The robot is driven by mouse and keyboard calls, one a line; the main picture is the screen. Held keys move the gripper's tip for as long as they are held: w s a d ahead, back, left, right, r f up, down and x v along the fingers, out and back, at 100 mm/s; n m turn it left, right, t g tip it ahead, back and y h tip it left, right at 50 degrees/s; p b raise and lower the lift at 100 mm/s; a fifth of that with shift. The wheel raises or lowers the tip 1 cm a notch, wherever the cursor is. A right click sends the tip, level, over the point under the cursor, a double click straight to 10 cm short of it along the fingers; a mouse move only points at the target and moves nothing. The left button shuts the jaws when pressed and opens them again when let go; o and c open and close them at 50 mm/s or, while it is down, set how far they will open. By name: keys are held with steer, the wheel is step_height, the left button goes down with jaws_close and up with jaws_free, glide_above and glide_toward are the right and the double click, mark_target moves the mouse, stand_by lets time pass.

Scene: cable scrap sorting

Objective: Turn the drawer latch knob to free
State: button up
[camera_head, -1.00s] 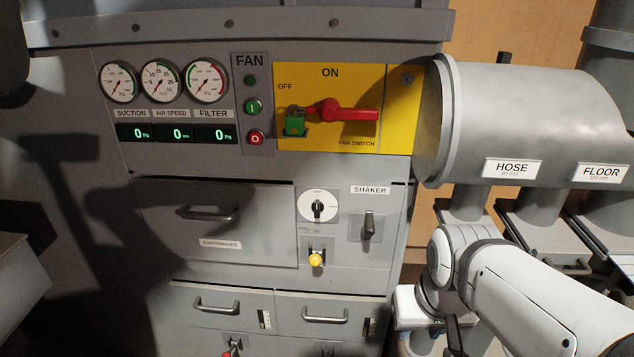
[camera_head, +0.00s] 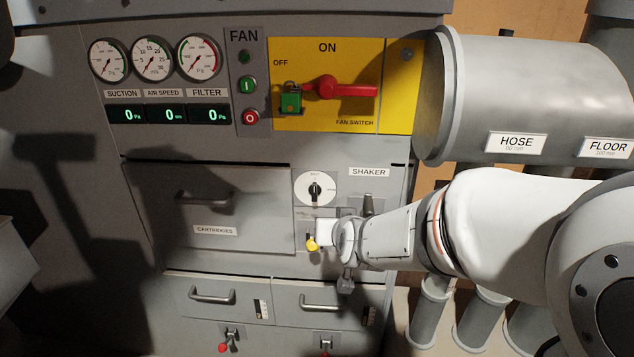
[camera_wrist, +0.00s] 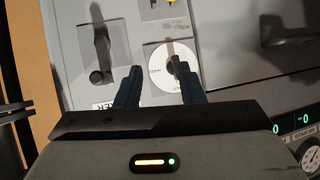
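A round white dial with a black knob (camera_head: 315,188) sits on the grey panel right of the cartridges drawer (camera_head: 210,208). The knob stands about upright; its small print is unreadable. In the wrist view the picture is upside down and shows the dial (camera_wrist: 160,72) with its dark knob partly behind the right finger. My gripper (camera_wrist: 158,86) is open, with nothing held between its fingers. I cannot tell whether the right finger touches the knob. A yellow knob (camera_head: 312,243) sits below the dial. In the head view my wrist is beside it, and the fingertips are not clear.
The shaker lever (camera_head: 367,204) is right of the dial, partly behind my arm; it also shows in the wrist view (camera_wrist: 101,60). Lower drawers with handles (camera_head: 212,296) and red-tipped latches (camera_head: 223,347) are below. The fan switch (camera_head: 340,90) and hose pipe (camera_head: 510,95) are above.

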mark_target(314, 195)
steer(key=w+a+t+h, duration=0.1)
steer(key=w+t, duration=0.1)
steer(key=w, duration=0.2)
steer(key=w+a+f+m+t+h+b, duration=0.1)
steer(key=w+a+t, duration=0.1)
steer(key=w, duration=0.2)
steer(key=w+a+f+t+h, duration=0.1)
steer(key=w+a+t, duration=0.1)
steer(key=w, duration=0.3)
steer(key=shift+a+f+b, duration=0.1)
steer(key=shift+a+b, duration=0.05)
steer(key=shift+b, duration=0.15)
steer(key=shift+c, duration=0.3)
jaws_close()
